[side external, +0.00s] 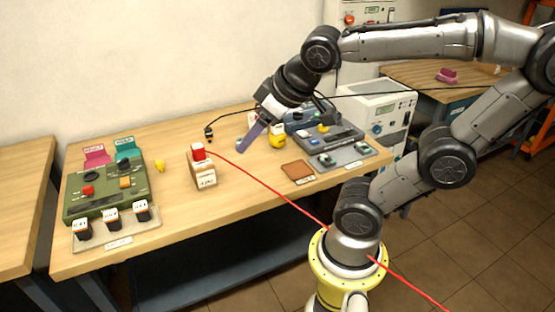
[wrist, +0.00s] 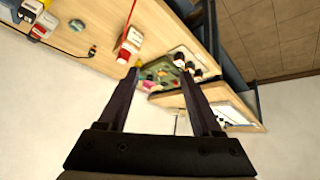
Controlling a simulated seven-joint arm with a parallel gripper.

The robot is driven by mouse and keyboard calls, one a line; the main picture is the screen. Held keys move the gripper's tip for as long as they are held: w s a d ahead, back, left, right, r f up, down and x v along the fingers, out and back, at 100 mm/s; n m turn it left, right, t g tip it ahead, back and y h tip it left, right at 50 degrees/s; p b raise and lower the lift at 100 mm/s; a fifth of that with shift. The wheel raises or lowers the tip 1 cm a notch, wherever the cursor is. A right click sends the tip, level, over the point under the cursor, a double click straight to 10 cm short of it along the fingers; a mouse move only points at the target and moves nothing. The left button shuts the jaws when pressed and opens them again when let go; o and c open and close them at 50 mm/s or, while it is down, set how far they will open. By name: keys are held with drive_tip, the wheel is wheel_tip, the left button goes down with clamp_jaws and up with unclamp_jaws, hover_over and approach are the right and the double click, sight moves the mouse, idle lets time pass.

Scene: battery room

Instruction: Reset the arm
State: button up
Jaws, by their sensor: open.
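My arm reaches in from the right over the wooden table (side external: 240,199) in the side external view. My gripper (side external: 246,145) hangs above the table's back middle, tilted down to the left, with nothing seen in it. In the wrist view my gripper (wrist: 160,85) has its two dark fingers spread apart. Between and beyond them the far end of the table shows, tilted. A small wooden box with a red top (side external: 198,151) stands to the left of my gripper, apart from it; its red part also shows in the wrist view (wrist: 129,45).
A green panel (side external: 107,189) with several black-and-white blocks in front stands at the left. A grey panel (side external: 330,139) stands right of my gripper, near a yellow round object (side external: 277,139) and a brown pad (side external: 298,171). A red cable (side external: 285,199) crosses the table's front edge.

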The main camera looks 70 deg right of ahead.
drive_tip(key=s+a+f+g+y, duration=0.1)
drive_tip(key=s+a+f, duration=0.2)
drive_tip(key=s, duration=0.3)
drive_tip(key=shift+n, duration=0.3)
idle(0.8)
